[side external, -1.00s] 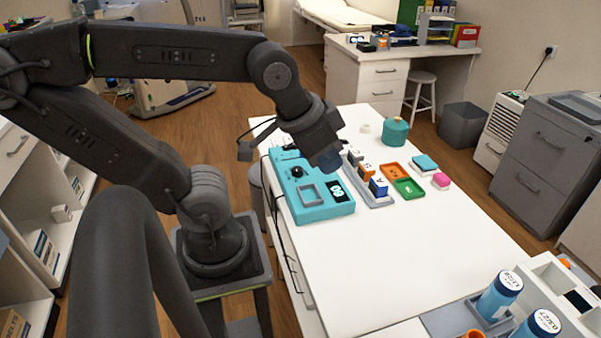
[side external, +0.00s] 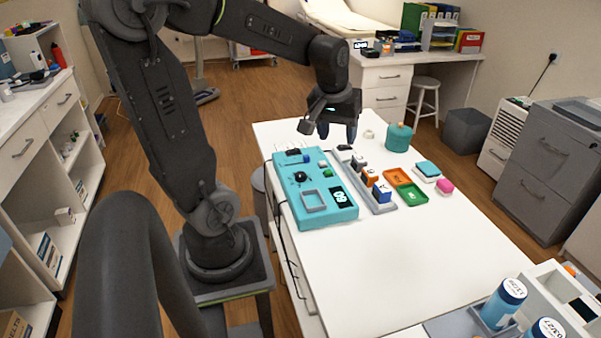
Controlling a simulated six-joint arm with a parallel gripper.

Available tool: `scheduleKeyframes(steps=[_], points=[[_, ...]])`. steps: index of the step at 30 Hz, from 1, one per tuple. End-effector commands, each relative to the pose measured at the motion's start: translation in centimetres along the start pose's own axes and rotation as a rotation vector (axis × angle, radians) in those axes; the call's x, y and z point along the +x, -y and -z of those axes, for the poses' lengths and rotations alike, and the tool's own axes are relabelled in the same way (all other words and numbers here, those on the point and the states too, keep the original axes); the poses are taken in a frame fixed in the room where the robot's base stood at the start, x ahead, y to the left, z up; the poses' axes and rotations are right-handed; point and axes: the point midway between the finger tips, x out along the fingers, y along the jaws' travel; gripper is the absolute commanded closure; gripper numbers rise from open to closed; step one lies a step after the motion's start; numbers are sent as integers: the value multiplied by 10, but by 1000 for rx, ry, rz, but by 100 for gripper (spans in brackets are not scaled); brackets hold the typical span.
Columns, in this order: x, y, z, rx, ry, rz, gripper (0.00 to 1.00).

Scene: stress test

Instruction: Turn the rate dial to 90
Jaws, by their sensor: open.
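A teal console (side external: 324,216) lies on the white table, with a black round dial (side external: 301,177) on its top face. A small dark display (side external: 340,196) with light digits sits near its right edge; it seems to read 69 or 60, turned in the picture. The console also bears a grey square frame (side external: 313,200) and small blue and green buttons. My gripper (side external: 338,132) is open, points down and is empty. It is raised behind the console's far end, apart from the dial.
A grey rack with blocks (side external: 376,197), an orange tray (side external: 397,177), a green tray (side external: 411,195) and a teal pot (side external: 398,137) stand right of the console. Bottles (side external: 502,303) stand at the front right. The table's middle front is clear.

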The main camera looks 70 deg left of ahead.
Motion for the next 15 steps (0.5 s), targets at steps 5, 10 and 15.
scheduleKeyframes(steps=[5, 10, 15], points=[[49, 71, 59, -402, 105, 90, 41], [79, 121, 80, -637, 161, 133, 41], [91, 139, 85, -716, 179, 147, 41]])
